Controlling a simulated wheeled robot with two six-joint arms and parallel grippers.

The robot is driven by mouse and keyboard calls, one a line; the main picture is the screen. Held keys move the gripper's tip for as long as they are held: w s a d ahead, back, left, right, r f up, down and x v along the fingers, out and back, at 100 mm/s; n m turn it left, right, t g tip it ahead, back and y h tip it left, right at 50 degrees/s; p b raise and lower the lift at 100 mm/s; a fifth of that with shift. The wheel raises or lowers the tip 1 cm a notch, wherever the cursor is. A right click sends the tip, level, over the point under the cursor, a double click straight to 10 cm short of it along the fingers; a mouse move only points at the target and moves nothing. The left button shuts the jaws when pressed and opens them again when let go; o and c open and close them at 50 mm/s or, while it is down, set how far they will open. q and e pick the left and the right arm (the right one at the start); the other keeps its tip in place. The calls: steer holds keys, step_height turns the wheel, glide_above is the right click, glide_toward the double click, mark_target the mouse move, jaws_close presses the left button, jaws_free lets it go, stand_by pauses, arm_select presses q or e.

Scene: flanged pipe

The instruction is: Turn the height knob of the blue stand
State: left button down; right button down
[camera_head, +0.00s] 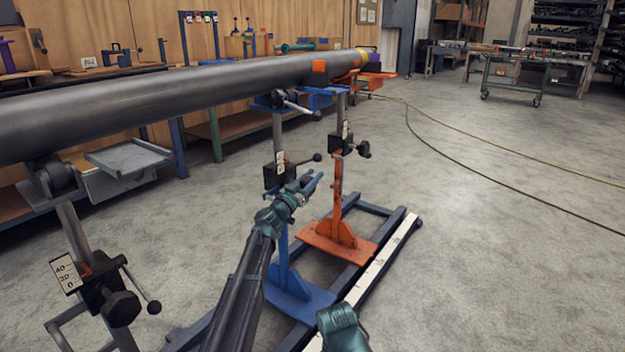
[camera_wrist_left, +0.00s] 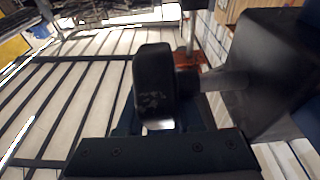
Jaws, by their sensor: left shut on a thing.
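The blue stand (camera_head: 302,297) has a blue base and a grey post under the long pipe. Its dark clamp box (camera_head: 273,177) carries a white scale and a lever with a black ball end (camera_head: 317,157). My left gripper (camera_head: 308,183) is at the right side of this box. In the left wrist view, the black height knob (camera_wrist_left: 153,82) sits on a short shaft from the dark box (camera_wrist_left: 272,75). My left gripper is shut on this knob, which is mostly hidden in the head view. My right gripper is not in view; only a teal arm part shows at the bottom.
An orange stand (camera_head: 338,235) stands close behind the blue one. A grey stand (camera_head: 121,308) with a knob and lever is at the left. The long dark pipe (camera_head: 150,98) runs above. Open floor (camera_head: 480,240) lies to the right, crossed by cables.

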arm_select(q)
steer(key=c, duration=0.6)
jaws_free()
steer(key=shift+o, duration=0.2)
